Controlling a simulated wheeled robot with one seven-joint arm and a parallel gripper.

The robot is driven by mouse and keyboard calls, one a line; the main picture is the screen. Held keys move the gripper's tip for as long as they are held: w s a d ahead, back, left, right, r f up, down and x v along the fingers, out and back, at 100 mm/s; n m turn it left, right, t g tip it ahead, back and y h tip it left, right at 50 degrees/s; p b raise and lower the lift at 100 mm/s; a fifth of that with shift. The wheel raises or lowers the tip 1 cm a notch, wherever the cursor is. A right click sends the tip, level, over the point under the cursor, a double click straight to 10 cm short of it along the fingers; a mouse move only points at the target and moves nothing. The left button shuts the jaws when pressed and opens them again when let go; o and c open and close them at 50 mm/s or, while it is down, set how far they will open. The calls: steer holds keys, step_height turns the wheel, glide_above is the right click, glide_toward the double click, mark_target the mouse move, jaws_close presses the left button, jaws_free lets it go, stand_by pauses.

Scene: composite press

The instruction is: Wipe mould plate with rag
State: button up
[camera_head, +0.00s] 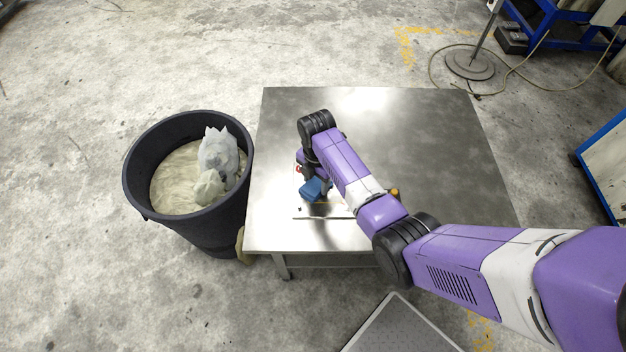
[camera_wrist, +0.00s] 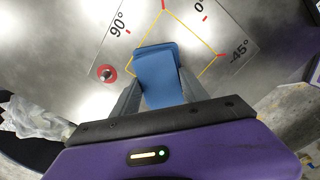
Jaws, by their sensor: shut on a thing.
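My gripper (camera_head: 313,184) is shut on a blue rag (camera_head: 314,190) over the front left part of the metal table. In the wrist view the rag (camera_wrist: 158,72) sits between the two fingers of my gripper (camera_wrist: 160,90). Under it is a flat, shiny plate (camera_wrist: 198,32), apparently the mould plate, with yellow lines and the marks 90°, 0° and -45°. In the head view the plate's front edge (camera_head: 306,217) shows, but my arm hides much of it. The rag is at or just above the plate; contact is not clear.
A red ring with a metal knob (camera_wrist: 107,73) lies left of the rag in the wrist view. A black bin (camera_head: 226,222) with pale bags stands left of the metal table (camera_head: 430,125). The table's back and right are clear.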

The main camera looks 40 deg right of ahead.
steer(key=shift+s+d+r, duration=0.2)
steer(key=shift+s+d, duration=0.25)
steer(key=shift+d, duration=0.05)
steer(key=shift+s+d+f+p, duration=0.2)
steer(key=shift+s+d+p, duration=0.35)
steer(key=shift+s+d, duration=0.4)
steer(key=shift+s+d+f+p, duration=0.15)
steer(key=shift+s+d+p, duration=0.35)
steer(key=shift+s+d, duration=0.4)
steer(key=shift+s, duration=0.15)
steer(key=shift+a, duration=0.1)
steer(key=shift+w+a+r, duration=0.15)
steer(key=shift+w+a, duration=1.6)
steer(key=shift+w, duration=0.2)
steer(key=shift+w+a+b, duration=0.6)
steer(key=shift+w+a, duration=0.25)
